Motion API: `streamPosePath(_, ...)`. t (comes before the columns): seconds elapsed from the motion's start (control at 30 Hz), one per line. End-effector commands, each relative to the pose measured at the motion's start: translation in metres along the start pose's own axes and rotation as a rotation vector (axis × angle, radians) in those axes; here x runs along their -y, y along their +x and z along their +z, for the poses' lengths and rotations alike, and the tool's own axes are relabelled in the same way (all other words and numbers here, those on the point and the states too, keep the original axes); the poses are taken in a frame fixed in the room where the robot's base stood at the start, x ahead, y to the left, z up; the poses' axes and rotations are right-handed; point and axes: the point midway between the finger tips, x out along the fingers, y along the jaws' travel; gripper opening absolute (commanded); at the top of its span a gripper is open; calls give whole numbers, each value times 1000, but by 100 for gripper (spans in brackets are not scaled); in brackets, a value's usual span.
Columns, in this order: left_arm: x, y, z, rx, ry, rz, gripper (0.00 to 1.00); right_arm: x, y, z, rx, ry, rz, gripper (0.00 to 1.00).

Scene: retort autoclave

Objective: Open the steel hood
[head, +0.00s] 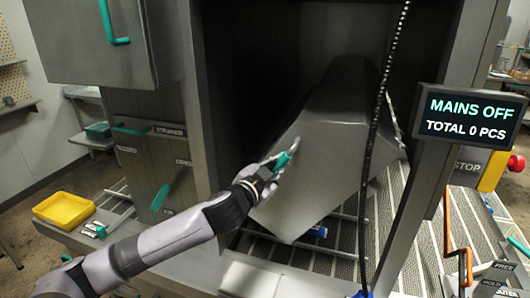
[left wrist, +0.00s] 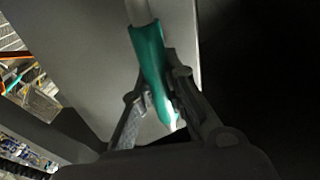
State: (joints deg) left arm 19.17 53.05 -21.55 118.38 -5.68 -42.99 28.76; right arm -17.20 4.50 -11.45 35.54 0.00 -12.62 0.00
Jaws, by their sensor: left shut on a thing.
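The steel hood (head: 325,140) is a grey sheet-metal cover inside the dark machine opening, in the middle of the head view. It sits tilted, with its lower front corner above the rack. A green grip on its handle (head: 290,153) is on the hood's left side. My left gripper (head: 275,168) is shut on this handle. In the left wrist view the green grip (left wrist: 148,60) lies between the fingers of my left gripper (left wrist: 160,90), with the grey hood panel (left wrist: 100,50) behind it. My right gripper is not in view.
A wire rack (head: 325,255) lies under the hood. A dark hanging cable (head: 370,140) crosses in front of it. The display (head: 467,115) reads MAINS OFF, above a red stop button (head: 493,170). A yellow tray (head: 64,210) stands at left. A cabinet with a green handle (head: 112,25) overhangs upper left.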

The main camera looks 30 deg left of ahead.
Motion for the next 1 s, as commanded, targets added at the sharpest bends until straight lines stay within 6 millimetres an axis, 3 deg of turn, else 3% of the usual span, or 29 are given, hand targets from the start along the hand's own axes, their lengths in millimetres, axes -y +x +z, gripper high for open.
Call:
streamPosePath(0.27,1,0,-2,-4,-3,-3,0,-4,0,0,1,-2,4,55)
streamPosePath(0.3,1,0,-2,-4,-3,-3,14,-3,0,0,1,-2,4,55)
streamPosePath(0.6,2,0,-2,-4,-3,-4,33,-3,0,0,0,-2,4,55)
streamPosePath(1.0,1,-2,-2,-3,-4,-2,33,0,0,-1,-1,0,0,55)
